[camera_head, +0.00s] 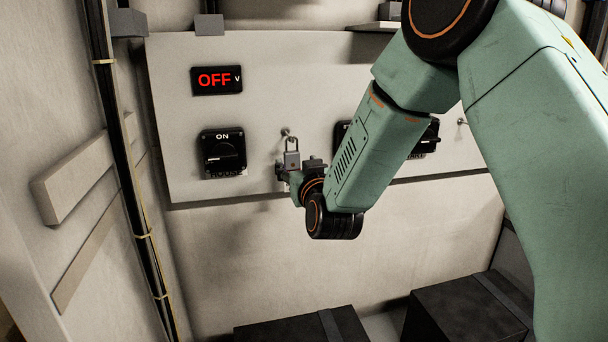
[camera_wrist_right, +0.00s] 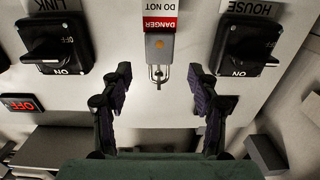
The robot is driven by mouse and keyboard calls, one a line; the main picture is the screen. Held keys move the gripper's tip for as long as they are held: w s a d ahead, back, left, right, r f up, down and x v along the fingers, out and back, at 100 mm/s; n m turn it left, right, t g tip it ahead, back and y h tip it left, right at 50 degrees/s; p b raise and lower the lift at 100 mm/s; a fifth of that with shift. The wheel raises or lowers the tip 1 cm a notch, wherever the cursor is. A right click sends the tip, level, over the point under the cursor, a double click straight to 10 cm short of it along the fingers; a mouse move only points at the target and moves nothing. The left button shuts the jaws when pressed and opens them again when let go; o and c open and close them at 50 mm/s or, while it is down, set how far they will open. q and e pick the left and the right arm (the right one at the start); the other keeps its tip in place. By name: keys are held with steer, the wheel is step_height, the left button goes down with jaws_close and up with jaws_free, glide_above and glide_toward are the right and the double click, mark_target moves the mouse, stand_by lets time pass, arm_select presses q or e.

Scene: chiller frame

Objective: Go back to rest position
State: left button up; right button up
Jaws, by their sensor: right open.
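My right gripper (camera_head: 292,175) is in front of the pale panel (camera_head: 270,80), just below a grey padlock (camera_head: 291,158) that hangs from a small hook. In the right wrist view, which shows the panel upside down, my right gripper (camera_wrist_right: 160,95) is open with its two dark fingers apart and nothing between the tips. The padlock (camera_wrist_right: 160,47), with a red and white danger label (camera_wrist_right: 160,22), is beyond the gap between the fingers. I cannot tell how far the fingertips are from it. My left gripper is in neither view.
A black rotary switch (camera_head: 222,152) is left of the padlock, under a red OFF display (camera_head: 217,80). Another switch (camera_head: 427,138) is partly behind my right arm. Dark boxes (camera_head: 300,328) (camera_head: 468,310) stand below. A cable conduit (camera_head: 130,170) runs down the left wall.

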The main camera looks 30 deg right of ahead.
steer(key=shift+v, duration=2.6)
steer(key=s+a+f+g+y+b, duration=0.1)
steer(key=s+a+f+g, duration=0.3)
steer(key=f, duration=0.6)
steer(key=s+f+n+g+y+b, duration=0.1)
steer(key=s+f+g+y, duration=0.1)
steer(key=s+f, duration=0.55)
steer(key=s+a+f+g+y+b, duration=0.1)
steer(key=s+a+f+g, duration=0.15)
steer(key=f, duration=0.85)
steer(key=s+f+g+b, duration=0.2)
steer(key=s+f+g, duration=0.2)
steer(key=s+f, duration=0.5)
steer(key=s+a+f+n+g+b, duration=0.1)
steer(key=s+f+g, duration=0.4)
steer(key=s, duration=1.2)
step_height(320, 180, down, 5)
steer(key=shift+s+a+r+b, duration=0.2)
steer(key=shift+s+a+b, duration=0.1)
steer(key=shift+b, duration=0.3)
steer(key=shift+w, duration=0.1)
